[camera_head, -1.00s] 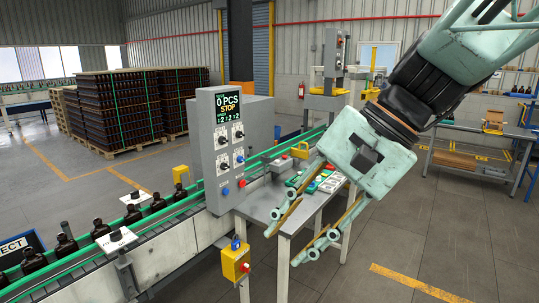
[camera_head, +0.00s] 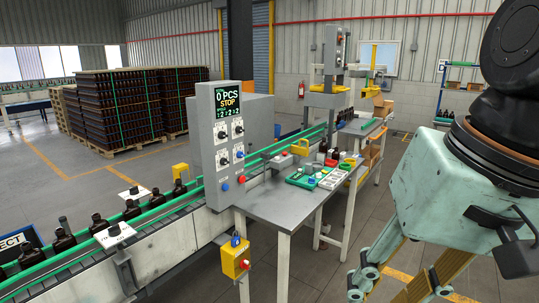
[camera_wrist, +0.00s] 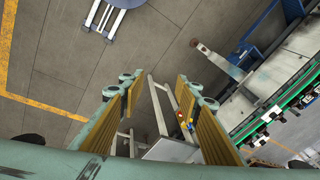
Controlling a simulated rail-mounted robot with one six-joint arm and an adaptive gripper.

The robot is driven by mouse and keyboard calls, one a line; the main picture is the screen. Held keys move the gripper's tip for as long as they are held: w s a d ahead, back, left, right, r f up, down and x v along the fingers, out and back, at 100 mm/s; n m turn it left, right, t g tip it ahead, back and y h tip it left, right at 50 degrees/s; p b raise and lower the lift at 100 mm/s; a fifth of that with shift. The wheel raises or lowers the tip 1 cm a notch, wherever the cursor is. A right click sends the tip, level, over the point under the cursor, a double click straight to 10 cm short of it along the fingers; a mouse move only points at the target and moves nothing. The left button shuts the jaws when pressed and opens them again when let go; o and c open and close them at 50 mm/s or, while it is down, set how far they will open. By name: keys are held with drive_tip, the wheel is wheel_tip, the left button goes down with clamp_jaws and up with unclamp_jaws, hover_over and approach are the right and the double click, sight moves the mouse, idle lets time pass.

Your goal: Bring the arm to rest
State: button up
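My gripper (camera_head: 402,284) is at the lower right of the head view, pale green with yellow finger pads, its far end partly cut off by the bottom edge. In the wrist view my gripper (camera_wrist: 160,88) shows two fingers wide apart with nothing between them. It hangs over open floor, to the right of the grey work table (camera_head: 275,208) and apart from it. Below and between the fingers, the wrist view shows floor and part of a table frame (camera_wrist: 157,105).
A conveyor (camera_head: 165,228) with several dark amber bottles (camera_head: 132,210) runs along the left. A control panel (camera_head: 225,150) reads "0 PCS STOP". A green tray (camera_head: 300,180) lies on the table. A yellow switch box (camera_head: 235,262) hangs at its front. Floor at the right is clear.

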drive_tip(key=s+d+f+n+t+h, duration=0.1)
drive_tip(key=s+d+n+h, duration=0.1)
drive_tip(key=s+d, duration=0.2)
drive_tip(key=shift+d+b, duration=0.4)
drive_tip(key=shift+d, duration=0.45)
drive_tip(key=shift+s, duration=0.1)
idle(0.6)
